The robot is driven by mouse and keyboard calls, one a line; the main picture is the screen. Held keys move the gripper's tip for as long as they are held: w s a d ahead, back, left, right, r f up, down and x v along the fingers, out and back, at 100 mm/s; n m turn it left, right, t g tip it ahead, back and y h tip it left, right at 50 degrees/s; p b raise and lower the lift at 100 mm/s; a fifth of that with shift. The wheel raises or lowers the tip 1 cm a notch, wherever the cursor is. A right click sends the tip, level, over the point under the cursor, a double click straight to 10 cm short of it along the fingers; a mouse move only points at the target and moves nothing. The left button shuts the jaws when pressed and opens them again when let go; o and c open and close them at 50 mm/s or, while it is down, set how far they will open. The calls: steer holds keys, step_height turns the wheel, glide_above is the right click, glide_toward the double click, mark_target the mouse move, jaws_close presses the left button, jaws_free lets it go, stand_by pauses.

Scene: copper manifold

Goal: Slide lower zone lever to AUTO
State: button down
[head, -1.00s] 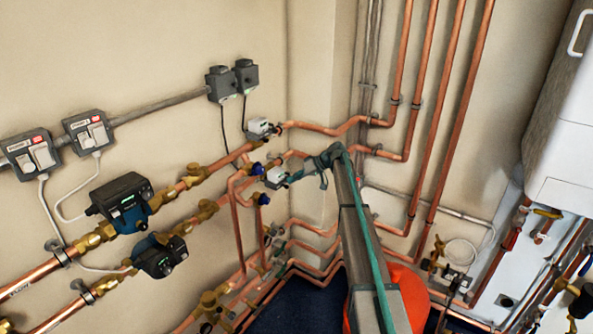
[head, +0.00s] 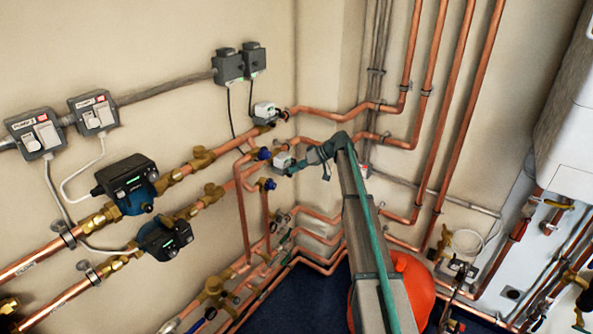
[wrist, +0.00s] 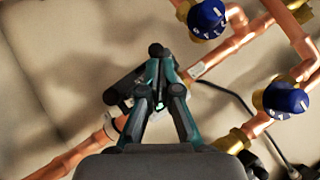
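The lower zone valve has a small white-grey actuator box (head: 283,161) on the lower copper pipe, left of my gripper in the head view. My gripper (head: 294,168) is right beside this box, at the end of my arm. In the wrist view my gripper (wrist: 156,52) has its fingertips drawn together, with nothing clearly seen between them. A dark housing with a small green light (wrist: 124,104) is partly hidden behind the fingers. The lever and its AUTO mark cannot be made out. I cannot tell whether the fingertips touch the valve.
The upper zone valve (head: 264,112) sits just above. Blue-capped valves (wrist: 207,17) are close by on the copper pipes. Two pumps (head: 128,182) are to the left, a red vessel (head: 413,282) is below my arm, and a white boiler (head: 565,120) is at right.

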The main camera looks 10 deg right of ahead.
steer(key=r, duration=0.1)
steer(key=w+d+r, duration=0.1)
steer(key=w+r, duration=0.1)
steer(key=shift+d+r, duration=0.35)
steer(key=b+v, duration=0.3)
steer(key=v, duration=0.6)
steer(key=shift+s+d, duration=0.3)
steer(key=shift+r, duration=0.1)
